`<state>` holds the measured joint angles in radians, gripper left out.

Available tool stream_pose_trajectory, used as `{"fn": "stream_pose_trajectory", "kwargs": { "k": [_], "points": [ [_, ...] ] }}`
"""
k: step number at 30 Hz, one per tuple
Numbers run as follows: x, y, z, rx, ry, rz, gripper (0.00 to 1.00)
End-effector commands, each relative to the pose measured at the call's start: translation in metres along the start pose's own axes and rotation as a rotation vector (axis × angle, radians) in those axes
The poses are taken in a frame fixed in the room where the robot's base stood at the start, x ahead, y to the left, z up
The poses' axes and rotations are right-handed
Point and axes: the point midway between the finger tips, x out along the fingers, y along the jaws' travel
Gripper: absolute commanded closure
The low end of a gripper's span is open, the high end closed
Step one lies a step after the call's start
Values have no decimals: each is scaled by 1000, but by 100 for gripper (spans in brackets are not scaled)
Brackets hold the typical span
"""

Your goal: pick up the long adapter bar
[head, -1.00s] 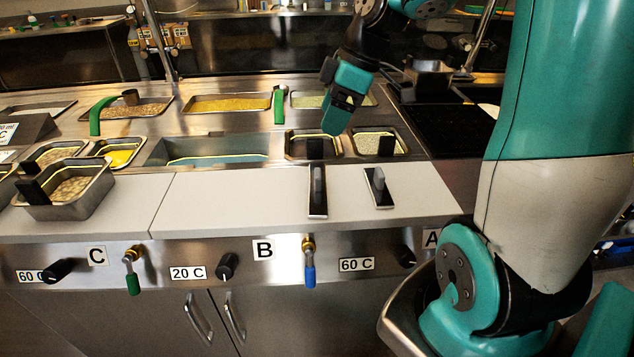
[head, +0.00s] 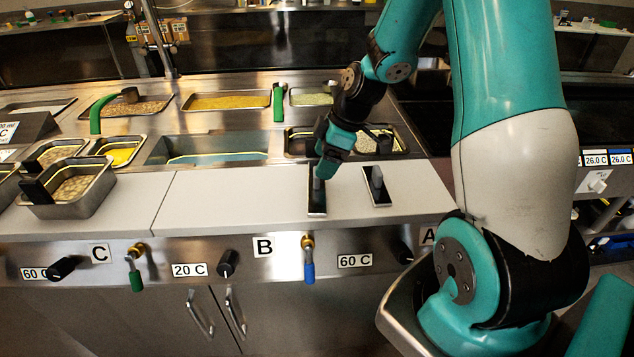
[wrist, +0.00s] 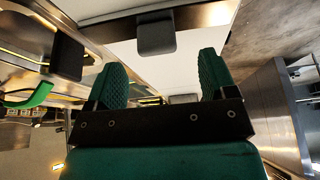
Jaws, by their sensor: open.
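The long adapter bar (head: 317,203) is a narrow black strip with a silver edge and a grey upright knob. It lies on the white counter in the head view. A shorter, similar bar (head: 378,190) lies to its right. My gripper (head: 324,172) is low over the far end of the long bar and hides part of it; whether it touches the bar cannot be told. In the wrist view the green fingers (wrist: 162,78) stand apart, with nothing seen between them. A dark block (wrist: 155,35) shows beyond the fingers; I cannot tell which thing it is.
Food pans line the steel worktop behind the counter, with a green-handled ladle (head: 96,116) at the left. A deep pan (head: 85,200) with a black handle stands on the counter's left. The white counter (head: 230,200) between that pan and the long bar is clear.

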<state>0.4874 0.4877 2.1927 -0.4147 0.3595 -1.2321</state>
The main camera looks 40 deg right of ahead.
Motion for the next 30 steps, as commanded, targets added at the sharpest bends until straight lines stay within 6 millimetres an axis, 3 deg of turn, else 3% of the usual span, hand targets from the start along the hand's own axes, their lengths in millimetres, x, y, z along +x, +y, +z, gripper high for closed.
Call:
{"fn": "stream_pose_trajectory", "kwargs": {
  "k": [9, 17, 25, 30],
  "points": [
    [42, 3, -1, 1, -1, -3, 22],
    [45, 3, -1, 0, -1, 0, 22],
    [45, 3, -1, 1, 0, 0, 81],
    [44, 4, -1, 1, 0, 0, 81]
  ]
}}
